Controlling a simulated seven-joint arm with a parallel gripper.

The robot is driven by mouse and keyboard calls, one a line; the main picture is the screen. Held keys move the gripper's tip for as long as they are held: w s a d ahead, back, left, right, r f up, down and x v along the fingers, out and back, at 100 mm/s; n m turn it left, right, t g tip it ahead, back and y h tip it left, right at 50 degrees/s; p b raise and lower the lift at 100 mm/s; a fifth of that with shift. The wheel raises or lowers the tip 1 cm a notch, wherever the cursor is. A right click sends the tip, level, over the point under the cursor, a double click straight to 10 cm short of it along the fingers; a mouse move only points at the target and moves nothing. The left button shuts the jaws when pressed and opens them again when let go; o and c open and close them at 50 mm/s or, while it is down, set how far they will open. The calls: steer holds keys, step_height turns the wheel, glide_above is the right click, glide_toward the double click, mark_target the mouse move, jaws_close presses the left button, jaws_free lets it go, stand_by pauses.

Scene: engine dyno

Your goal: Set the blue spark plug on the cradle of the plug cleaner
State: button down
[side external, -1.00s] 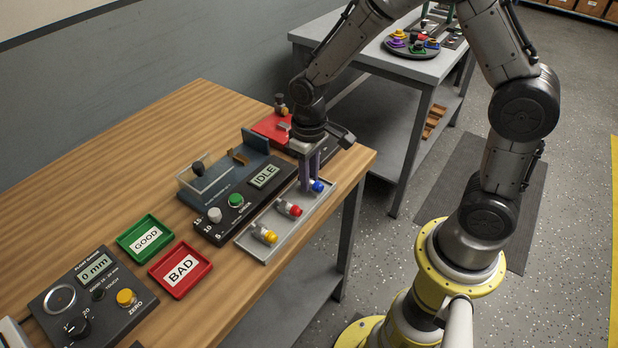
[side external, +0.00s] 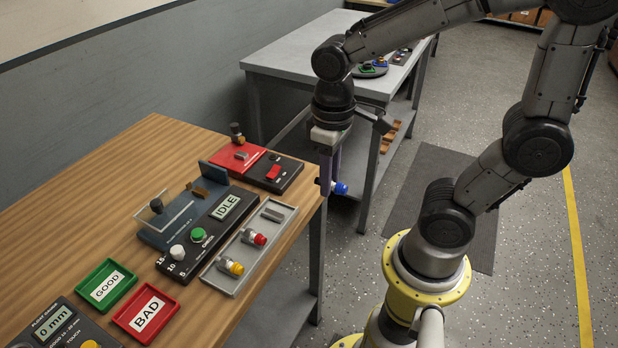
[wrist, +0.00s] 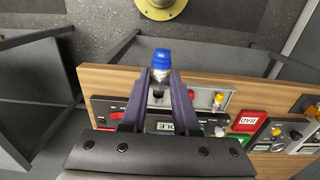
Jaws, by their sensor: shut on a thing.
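My gripper (side external: 328,188) is shut on the blue spark plug (side external: 341,188) and holds it in the air, off the right edge of the table. In the wrist view the plug (wrist: 162,58) sits between the fingertips, its blue end pointing away from the palm. A blue-grey and black unit (side external: 187,225), with an IDLE display, a green button and a clear guard, stands on the table left of my gripper. It looks like the plug cleaner, but no label confirms this. A small brown piece (side external: 210,174) at its back may be the cradle; I cannot tell.
A grey tray (side external: 232,285) at the table's front edge holds a yellow plug (side external: 235,268) and a red plug (side external: 258,240). A red and black unit (side external: 262,166) stands at the right end. Green GOOD (side external: 105,289) and red BAD (side external: 147,316) trays lie at left.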

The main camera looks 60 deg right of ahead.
steer(key=shift+s+r, duration=0.15)
steer(key=shift+s, duration=0.2)
steer(key=w+d+r+n, duration=0.1)
steer(key=w+d+r, duration=0.15)
steer(key=w, duration=0.85)
steer(key=w+d+r, duration=0.1)
steer(key=w+r, duration=0.3)
steer(key=w, duration=0.7)
steer(key=m, duration=0.1)
glide_above(238, 154)
step_height(238, 154, down, 10)
steer(key=shift+w+f, duration=0.1)
steer(key=shift+f, duration=3)
steer(key=shift+f, duration=0.45)
steer(key=c, duration=0.6)
jaws_free()
